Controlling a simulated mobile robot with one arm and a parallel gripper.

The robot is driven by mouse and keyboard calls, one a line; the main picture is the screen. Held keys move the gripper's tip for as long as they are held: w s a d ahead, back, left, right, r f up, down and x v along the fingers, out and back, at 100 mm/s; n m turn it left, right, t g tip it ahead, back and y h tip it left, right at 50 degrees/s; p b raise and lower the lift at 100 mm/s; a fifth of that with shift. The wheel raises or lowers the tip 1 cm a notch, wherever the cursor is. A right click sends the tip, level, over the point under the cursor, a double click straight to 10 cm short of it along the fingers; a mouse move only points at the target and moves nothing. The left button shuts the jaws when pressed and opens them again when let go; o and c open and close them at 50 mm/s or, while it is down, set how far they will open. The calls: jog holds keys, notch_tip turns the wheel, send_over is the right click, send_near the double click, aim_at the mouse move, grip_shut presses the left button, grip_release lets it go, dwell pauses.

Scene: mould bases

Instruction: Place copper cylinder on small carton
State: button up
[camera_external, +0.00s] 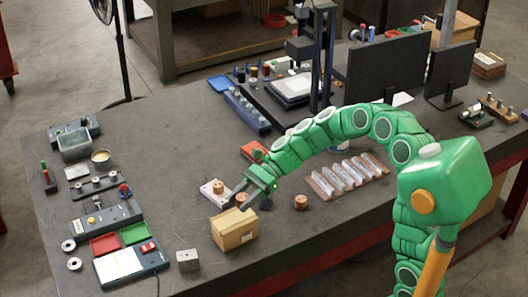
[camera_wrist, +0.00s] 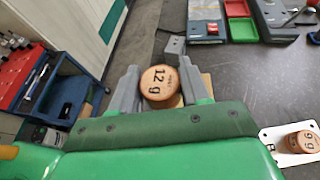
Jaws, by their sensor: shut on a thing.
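My gripper (camera_external: 240,203) is shut on a copper cylinder (camera_wrist: 160,84) marked 12 g, which sits between the two grey fingers in the wrist view. In the external view this cylinder (camera_external: 241,198) shows at the fingertips, over the back part of the small carton (camera_external: 234,232). The carton is a brown closed box near the front edge of the table. In the wrist view only a little of the carton (camera_wrist: 206,84) shows behind the fingers. I cannot tell whether the cylinder touches the carton's top.
Another copper cylinder (camera_external: 218,187) stands on a white plate (camera_external: 210,196) just behind the carton. A further copper cylinder (camera_external: 301,202) stands on the table to the right. A small grey block (camera_external: 188,260) is left of the carton. A rack of pale bars (camera_external: 347,174) lies right.

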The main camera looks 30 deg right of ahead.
send_over(233, 218)
jog(key=shift+s+f, duration=0.1)
jog(key=shift+f, duration=3.45)
jog(key=shift+f, duration=0.1)
jog(key=o, duration=1.3)
